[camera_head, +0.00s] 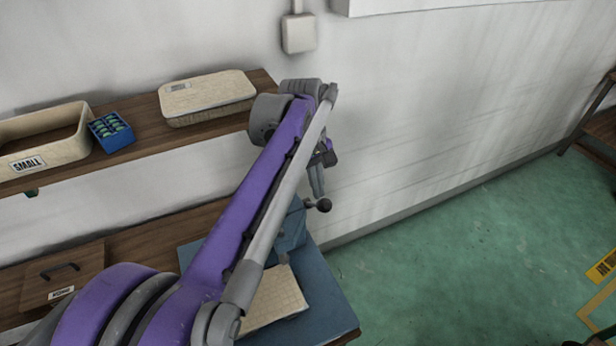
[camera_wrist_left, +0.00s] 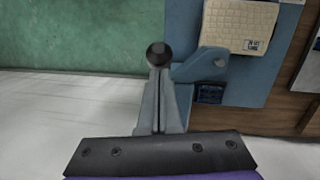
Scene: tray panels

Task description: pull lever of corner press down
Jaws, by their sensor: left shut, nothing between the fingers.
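The blue corner press (camera_head: 291,232) stands on the blue mat at the end of the lower shelf, partly hidden behind my left arm. Its lever ends in a dark ball knob (camera_head: 324,205), which sticks out to the right toward the wall side. My left gripper (camera_head: 318,192) is shut and empty, pointing down just above the knob. In the left wrist view the knob (camera_wrist_left: 158,54) appears right at the tips of the shut fingers (camera_wrist_left: 160,74), with the press's blue side arm (camera_wrist_left: 200,66) to its right. I cannot tell whether the fingers touch the knob. My right gripper is out of view.
A cream textured pad (camera_head: 277,297) lies on the blue mat (camera_head: 325,307). The upper shelf (camera_head: 150,130) holds a bin labelled SMALL (camera_head: 40,143), a blue box (camera_head: 112,131) and a cream lidded box (camera_head: 206,95). Green floor (camera_head: 450,255) to the right is open.

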